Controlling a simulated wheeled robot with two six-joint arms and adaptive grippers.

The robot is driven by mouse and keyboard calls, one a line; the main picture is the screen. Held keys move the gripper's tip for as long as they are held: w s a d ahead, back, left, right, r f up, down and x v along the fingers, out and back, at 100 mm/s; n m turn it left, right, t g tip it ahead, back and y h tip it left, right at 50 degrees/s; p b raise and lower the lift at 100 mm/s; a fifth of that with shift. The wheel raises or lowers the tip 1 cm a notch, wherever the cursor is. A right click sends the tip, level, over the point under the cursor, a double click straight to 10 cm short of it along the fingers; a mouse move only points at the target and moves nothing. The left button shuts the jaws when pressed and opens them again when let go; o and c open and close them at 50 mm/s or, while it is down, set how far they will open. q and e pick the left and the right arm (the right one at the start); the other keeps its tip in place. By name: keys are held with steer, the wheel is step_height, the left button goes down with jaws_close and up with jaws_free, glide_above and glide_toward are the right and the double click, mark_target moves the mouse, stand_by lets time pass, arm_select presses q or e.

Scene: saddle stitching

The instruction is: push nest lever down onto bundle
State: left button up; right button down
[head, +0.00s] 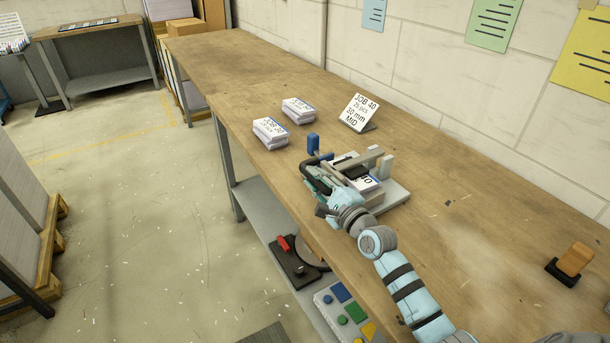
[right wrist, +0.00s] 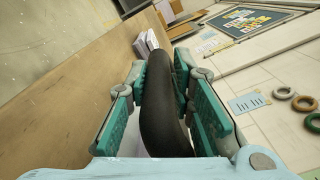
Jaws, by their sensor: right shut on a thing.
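The nest (head: 396,194) is a grey fixture near the table's front edge, with upright bars and a blue-topped post (head: 313,143) at its left. A bundle (head: 366,183) with a printed label lies in it, partly hidden by bars and a dark part on top. My right gripper (head: 322,182) is at the nest's front left side. In the right wrist view, its teal fingers (right wrist: 165,100) are on both sides of a thick black curved bar, which looks like the nest lever (right wrist: 158,112). The lever's far end and its contact with the bundle are hidden. My left gripper is out of view.
Two labelled bundles (head: 270,133) (head: 298,110) lie on the table (head: 230,60) behind the nest. A job card (head: 359,112) stands near the wall. A wooden-handled tool (head: 574,260) sits at the right. The table between the nest and that tool is clear.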

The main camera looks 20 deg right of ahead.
steer(key=shift+f, duration=0.35)
steer(key=c, duration=1.4)
jaws_free()
steer(key=shift+c, duration=0.2)
steer(key=shift+s+d, duration=0.1)
steer(key=shift+s+f, duration=0.1)
steer(key=shift+s, duration=0.3)
steer(key=s, duration=0.6)
steer(key=shift+d, duration=0.3)
steer(key=shift+s+d, duration=0.1)
steer(key=shift+s, duration=0.35)
